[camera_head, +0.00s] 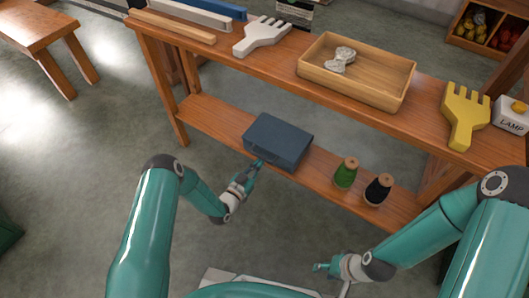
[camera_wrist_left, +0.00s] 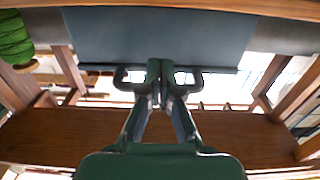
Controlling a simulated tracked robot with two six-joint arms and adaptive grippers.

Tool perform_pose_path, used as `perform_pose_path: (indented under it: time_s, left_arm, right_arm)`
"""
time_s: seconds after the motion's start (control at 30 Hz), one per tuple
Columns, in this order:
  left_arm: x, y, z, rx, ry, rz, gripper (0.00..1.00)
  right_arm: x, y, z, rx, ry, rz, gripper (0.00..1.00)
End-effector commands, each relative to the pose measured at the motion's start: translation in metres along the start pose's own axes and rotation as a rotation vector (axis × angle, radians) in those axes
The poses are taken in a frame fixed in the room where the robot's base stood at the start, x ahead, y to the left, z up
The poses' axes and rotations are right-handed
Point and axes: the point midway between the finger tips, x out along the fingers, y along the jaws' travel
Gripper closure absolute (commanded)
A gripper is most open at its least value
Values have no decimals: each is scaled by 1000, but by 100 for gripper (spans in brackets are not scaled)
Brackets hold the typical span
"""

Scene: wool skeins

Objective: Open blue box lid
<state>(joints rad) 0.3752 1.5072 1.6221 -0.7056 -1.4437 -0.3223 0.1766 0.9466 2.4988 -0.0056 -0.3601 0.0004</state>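The blue box (camera_head: 278,141) sits on the lower shelf of the wooden bench, and its lid looks closed. My left gripper (camera_head: 257,165) reaches the front of the box from below left. In the left wrist view the blue box (camera_wrist_left: 160,35) fills the top middle. There my left gripper (camera_wrist_left: 160,72) has its fingers close together on a dark loop handle (camera_wrist_left: 124,78), which shows on both sides of them. My right gripper (camera_head: 319,267) hangs low in front of the bench, away from the box. Its fingers are too small to read.
A green spool (camera_head: 345,173) and a black spool (camera_head: 378,190) stand on the lower shelf right of the box. On the top are a wooden tray (camera_head: 385,97) with a grey skein, a white fork-shaped tool (camera_head: 262,36) and a yellow one (camera_head: 465,115).

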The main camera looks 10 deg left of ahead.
Motion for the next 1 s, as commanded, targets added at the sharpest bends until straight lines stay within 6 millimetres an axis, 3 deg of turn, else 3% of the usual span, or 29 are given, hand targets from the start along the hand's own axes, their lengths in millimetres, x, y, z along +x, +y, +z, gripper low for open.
perform_pose_path:
  time_s: [0.7,1.0]
  left_arm:
    - [-2,0,-53,0,1,0,100]
    - [-2,0,-54,0,1,0,100]
  right_arm:
    - [-38,-14,0,0,0,0,60]
    - [-39,-14,0,0,0,0,60]
